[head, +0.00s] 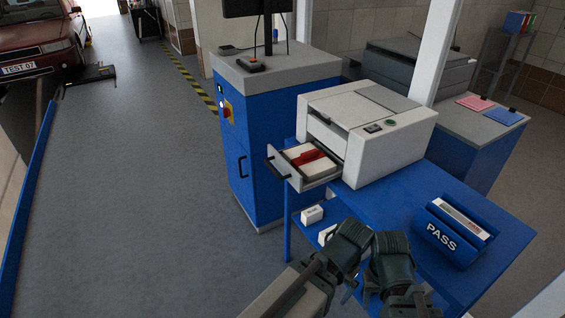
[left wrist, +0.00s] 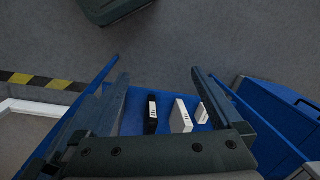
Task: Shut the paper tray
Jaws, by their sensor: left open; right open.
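The paper tray (head: 319,178) sticks out from the left side of a pale printer (head: 365,125). The tray cannot be made out in that view.
A blue box marked PASS (head: 455,238) stands on the table (head: 385,198), right of my right gripper. A blue cabinet (head: 262,145) stands close behind the tray. Small white boxes (head: 312,214) sit on the lower shelf. Floor left of the tray is clear.

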